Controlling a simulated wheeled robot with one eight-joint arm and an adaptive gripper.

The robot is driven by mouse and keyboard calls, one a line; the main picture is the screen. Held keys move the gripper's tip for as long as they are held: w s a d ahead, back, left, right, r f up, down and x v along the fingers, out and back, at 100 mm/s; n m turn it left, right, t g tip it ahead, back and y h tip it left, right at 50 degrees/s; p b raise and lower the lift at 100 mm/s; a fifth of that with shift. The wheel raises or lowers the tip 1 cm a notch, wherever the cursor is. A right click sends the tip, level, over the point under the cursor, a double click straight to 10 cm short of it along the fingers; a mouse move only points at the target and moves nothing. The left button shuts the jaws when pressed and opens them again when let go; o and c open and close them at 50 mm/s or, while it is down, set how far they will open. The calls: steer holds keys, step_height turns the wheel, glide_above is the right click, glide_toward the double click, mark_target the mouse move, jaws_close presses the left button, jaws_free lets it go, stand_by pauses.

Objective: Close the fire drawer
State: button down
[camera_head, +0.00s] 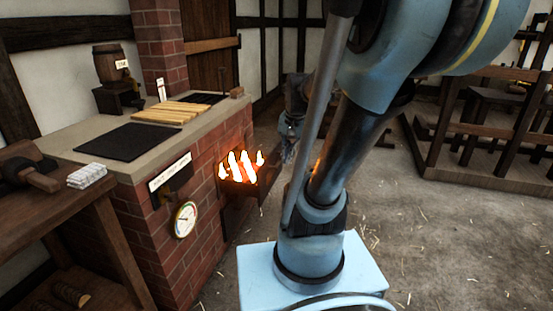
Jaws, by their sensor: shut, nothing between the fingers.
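The fire drawer (271,185) is a dark box standing out from the side of the red brick stove (185,226). Bright flames (240,166) show at its opening. My gripper (288,150) is shut and empty, beyond and slightly above the drawer's outer end in the picture. I cannot tell whether it touches the drawer. My own arm hides part of the area to the right of the drawer.
A round gauge (185,219) and a sign (170,172) are on the stove's near side. A wooden bench (60,220) stands at the left. Wooden frames (490,130) stand at the right. The floor (440,235) between is clear apart from straw.

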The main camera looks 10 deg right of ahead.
steer(key=w+d+f+m+y, duration=0.1)
steer(key=w+d+f+m, duration=0.2)
steer(key=w+m, duration=0.55)
steer(key=w+d+f+m+y, duration=0.1)
steer(key=w+d+f+m, duration=0.25)
steer(key=w, duration=0.95)
steer(key=w+d+f+m+y, duration=0.1)
steer(key=w+d+f+m, duration=0.3)
steer(key=w, duration=0.6)
steer(key=shift+m, duration=0.6)
steer(key=w+a+f, duration=0.1)
steer(key=a+f, duration=0.1)
steer(key=f, duration=0.1)
steer(key=w+a+f, duration=0.1)
steer(key=a+f, duration=0.1)
steer(key=f, duration=0.1)
steer(key=w+a+f, duration=0.1)
steer(key=a+f, duration=0.2)
steer(key=shift+w, duration=0.15)
steer(key=shift+w+a, duration=0.3)
steer(key=shift+a, duration=0.25)
steer(key=shift+d, duration=0.1)
